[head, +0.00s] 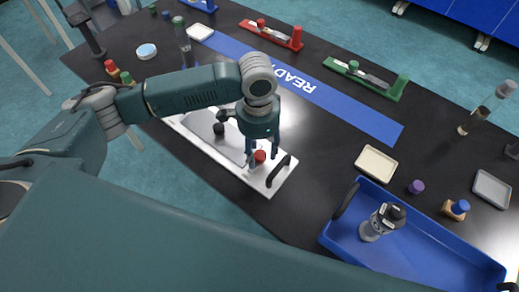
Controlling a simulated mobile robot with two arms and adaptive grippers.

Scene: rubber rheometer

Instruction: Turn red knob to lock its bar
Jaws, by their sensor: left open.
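A red fixture (281,38) stands on the black table at the top middle. It has a red knob (261,23) near its left end, and a pale bar lies along it; I cannot tell whether the bar is locked. My left gripper (264,152) is open and points down, well in front of that fixture. Its fingers are over a small red-topped piece (259,157) on a white tray (272,188) at the table's front edge. The fingers partly hide this piece, and I cannot tell if they touch it. My right gripper is out of view.
A similar green fixture (394,90) stands right of the red one. A blue READY strip (352,112) crosses the table. A blue bin (440,262) with a dark-capped bottle (381,222) is at the lower right. Small trays and bottles stand at the right.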

